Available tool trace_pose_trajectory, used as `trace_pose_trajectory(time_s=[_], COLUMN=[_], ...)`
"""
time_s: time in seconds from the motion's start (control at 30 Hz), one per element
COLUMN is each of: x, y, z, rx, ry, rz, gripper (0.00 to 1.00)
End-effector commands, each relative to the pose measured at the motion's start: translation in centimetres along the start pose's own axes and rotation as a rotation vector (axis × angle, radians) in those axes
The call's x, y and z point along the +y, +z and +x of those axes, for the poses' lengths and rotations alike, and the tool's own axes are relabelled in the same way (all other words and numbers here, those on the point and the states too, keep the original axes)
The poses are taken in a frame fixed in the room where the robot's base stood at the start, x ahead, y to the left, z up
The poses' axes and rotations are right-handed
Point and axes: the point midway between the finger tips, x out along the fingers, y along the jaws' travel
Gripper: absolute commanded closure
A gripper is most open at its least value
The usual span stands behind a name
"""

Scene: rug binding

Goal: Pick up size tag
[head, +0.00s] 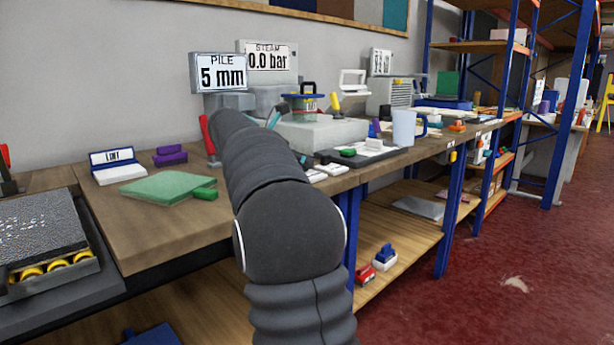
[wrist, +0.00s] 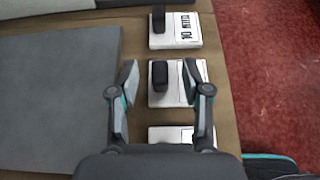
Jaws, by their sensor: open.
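Several white tags lie in a row on the brown bench top in the wrist view. The far tag (wrist: 187,32) has a black block on its left part and dark print that seems to begin with "10". The middle tag (wrist: 175,96) has a black block (wrist: 159,75) too; its right part is partly covered by a finger. The near tag (wrist: 166,134) is partly hidden by my gripper. Which one is the size tag I cannot tell. My open gripper (wrist: 160,70) has its fingers either side of the middle tag's black block, apart from it. In the head view my arm hides the gripper.
A large grey slab (wrist: 60,95) lies left of the tags. The bench edge and red floor (wrist: 272,70) are to their right. In the head view, a green pad (head: 165,188), a mug (head: 404,128) and a steam display (head: 268,60) stand on the bench.

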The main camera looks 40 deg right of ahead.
Motion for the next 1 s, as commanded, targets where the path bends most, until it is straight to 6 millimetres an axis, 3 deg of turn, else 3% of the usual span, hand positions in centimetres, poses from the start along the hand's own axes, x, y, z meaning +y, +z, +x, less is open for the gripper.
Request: trace_pose_trajectory(time_s=[0.27,0.47,0.83,1.0], x=[0.0,0.0,0.0,0.0], y=[0.0,0.0,0.2,2.0], z=[0.6,0.6,0.5,-0.5], rx=[0.0,0.0,0.0,-0.001], ry=[0.001,0.001,0.001,0.002], rz=[0.0,0.001,0.001,0.004], gripper=[0.52,1.0,1.0,1.0])
